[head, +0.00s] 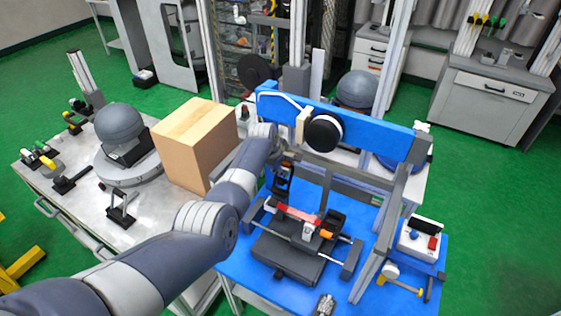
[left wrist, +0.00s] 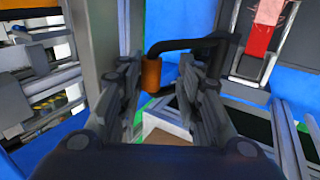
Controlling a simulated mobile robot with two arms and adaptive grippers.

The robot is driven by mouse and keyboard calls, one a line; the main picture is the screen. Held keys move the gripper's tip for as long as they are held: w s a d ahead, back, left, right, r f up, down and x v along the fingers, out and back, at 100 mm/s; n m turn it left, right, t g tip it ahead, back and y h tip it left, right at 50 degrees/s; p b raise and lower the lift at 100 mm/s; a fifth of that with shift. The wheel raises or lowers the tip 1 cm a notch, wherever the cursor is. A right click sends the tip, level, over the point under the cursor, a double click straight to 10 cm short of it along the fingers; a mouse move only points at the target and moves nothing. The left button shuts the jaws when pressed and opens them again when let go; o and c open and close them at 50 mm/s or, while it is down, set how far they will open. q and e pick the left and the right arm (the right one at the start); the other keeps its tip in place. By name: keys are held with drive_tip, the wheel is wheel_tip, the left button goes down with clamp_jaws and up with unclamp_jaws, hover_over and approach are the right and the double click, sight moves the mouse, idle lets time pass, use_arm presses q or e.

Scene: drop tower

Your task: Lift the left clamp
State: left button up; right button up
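The left clamp shows in the left wrist view as a bent black lever with an orange tip (left wrist: 151,74). The tip lies between the two fingers of my left gripper (left wrist: 160,88), nearer the left finger. The fingers stand apart with a gap around it, so the gripper looks open. In the head view my left gripper (head: 283,180) points down beside the blue frame's grey post, and the clamp there is hard to tell from the fingers. A second orange handle (head: 326,234) shows on the black fixture (head: 288,256).
A blue beam with a black disc (head: 324,133) spans above the fixture on the blue table (head: 245,272). A red strip (head: 297,214) lies on the fixture. A control box (head: 420,240) stands right. A cardboard box (head: 190,145) sits on the left metal table (head: 150,215).

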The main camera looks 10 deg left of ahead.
use_arm(q)
drive_tip(key=shift+s+d+f, duration=0.1)
drive_tip(key=shift+d+f, duration=0.05)
drive_tip(key=shift+f, duration=0.05)
use_arm(e)
drive_tip(key=shift+w, duration=0.1)
use_arm(q)
drive_tip(key=shift+r, duration=0.35)
drive_tip(key=shift+s+r, duration=0.15)
drive_tip(key=shift+r, duration=0.45)
drive_tip(key=v, duration=0.6)
drive_tip(key=shift+s+a+r, duration=0.15)
drive_tip(key=shift+s+a, duration=0.05)
drive_tip(key=shift+s, duration=0.05)
use_arm(e)
drive_tip(key=shift+w+d, duration=0.1)
drive_tip(key=shift+w, duration=0.05)
